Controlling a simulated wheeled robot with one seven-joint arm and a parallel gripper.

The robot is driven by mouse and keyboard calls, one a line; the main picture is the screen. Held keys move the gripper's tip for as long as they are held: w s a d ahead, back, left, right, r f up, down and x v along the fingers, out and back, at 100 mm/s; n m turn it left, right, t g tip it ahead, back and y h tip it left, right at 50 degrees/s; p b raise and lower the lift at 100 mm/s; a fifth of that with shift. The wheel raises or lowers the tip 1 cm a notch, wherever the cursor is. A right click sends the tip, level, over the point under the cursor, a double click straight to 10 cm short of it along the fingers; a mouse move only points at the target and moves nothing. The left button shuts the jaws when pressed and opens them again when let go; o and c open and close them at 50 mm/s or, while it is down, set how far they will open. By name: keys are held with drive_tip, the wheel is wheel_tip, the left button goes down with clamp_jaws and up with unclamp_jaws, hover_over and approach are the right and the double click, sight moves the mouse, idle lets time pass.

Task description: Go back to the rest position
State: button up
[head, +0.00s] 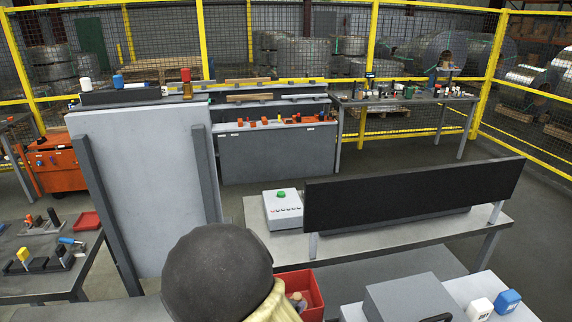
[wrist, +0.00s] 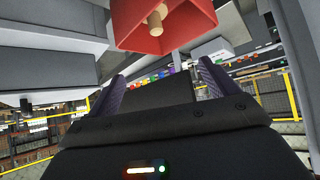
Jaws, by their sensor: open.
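My gripper (wrist: 160,82) shows in the wrist view with its two dark fingers spread apart and nothing visible between them. The view is strongly tilted. A red bin (wrist: 130,38) lies just beyond the fingers at the top of that view, with a light wooden, round-ended piece (wrist: 155,20) in it. In the head view the red bin (head: 314,287) sits at the bottom middle, partly hidden behind my dark rounded arm link. The fingers are hidden in the head view.
A bench (head: 400,243) with a black panel (head: 410,195) and a white button box (head: 282,209) stands ahead. A grey box (head: 415,300) and white and blue blocks (head: 507,300) are at lower right. A tall grey panel (head: 150,190) stands left. Open floor (head: 400,160) lies behind the bench.

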drive_tip(key=s+d+r+n+g+y, duration=0.2)
drive_tip(key=s+d+r+g, duration=0.1)
drive_tip(key=s+d, duration=0.4)
drive_tip(key=s+d+r+n+g+y, duration=0.1)
drive_tip(key=s+d+r+n+g, duration=0.2)
drive_tip(key=s+d, duration=0.4)
drive_tip(key=shift+d+r+y, duration=0.4)
drive_tip(key=shift+d+r, duration=0.25)
drive_tip(key=shift+d, duration=0.6)
